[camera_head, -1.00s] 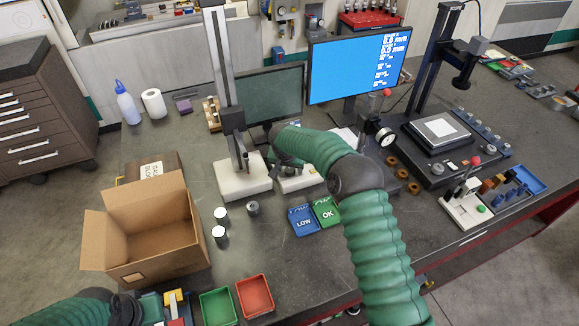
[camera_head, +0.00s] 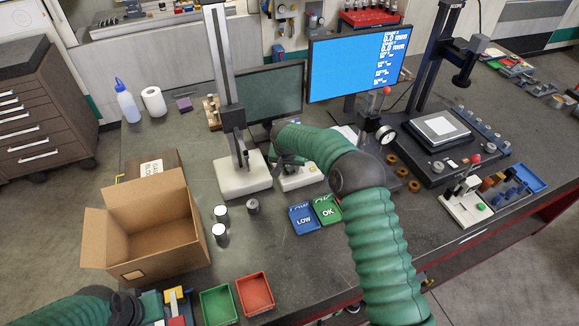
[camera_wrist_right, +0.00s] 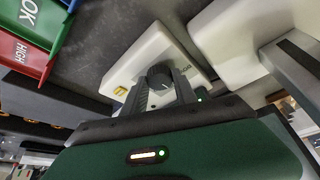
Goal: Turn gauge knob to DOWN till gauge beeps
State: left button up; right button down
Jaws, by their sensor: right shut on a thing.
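The gauge is a low white box (camera_head: 302,178) on the bench, left of the dial stand; it also shows in the wrist view (camera_wrist_right: 146,50). Its dark round knob (camera_wrist_right: 159,76) has a light pointer mark. My right gripper (camera_wrist_right: 160,92) is shut on the knob, with a finger on either side. In the head view, my right gripper (camera_head: 284,160) is a small dark shape above the box, and the knob cannot be made out there. A yellow part (camera_wrist_right: 124,88) sits on the box's edge. My left arm enters at bottom left; its gripper is not visible.
A white-based column stand (camera_head: 240,178) is close left of the gauge. Blue LOW (camera_head: 304,220) and green OK (camera_head: 327,210) trays lie in front. A dial stand (camera_head: 385,134) is to the right. An open cardboard box (camera_head: 150,235) stands at left.

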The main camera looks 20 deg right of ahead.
jog(key=n, duration=0.2)
jog(key=shift+d+r+n+t+y, duration=0.1)
jog(key=shift+n+t+y, duration=0.2)
jog(key=shift+n+y, duration=0.1)
jog(key=shift+d+n+y+p, duration=0.15)
jog(key=shift+n+y, duration=0.3)
jog(key=shift+n, duration=0.65)
jog(key=shift+a+n+y+p, duration=0.15)
jog(key=shift+n+y, duration=0.3)
jog(key=shift+n, duration=0.65)
jog(key=shift+d, duration=0.1)
jog(key=c, duration=1)
grip_release()
jog(key=shift+o, duration=0.2)
jog(key=b+v, duration=0.3)
jog(key=v, duration=1.3)
jog(key=shift+r, duration=0.25)
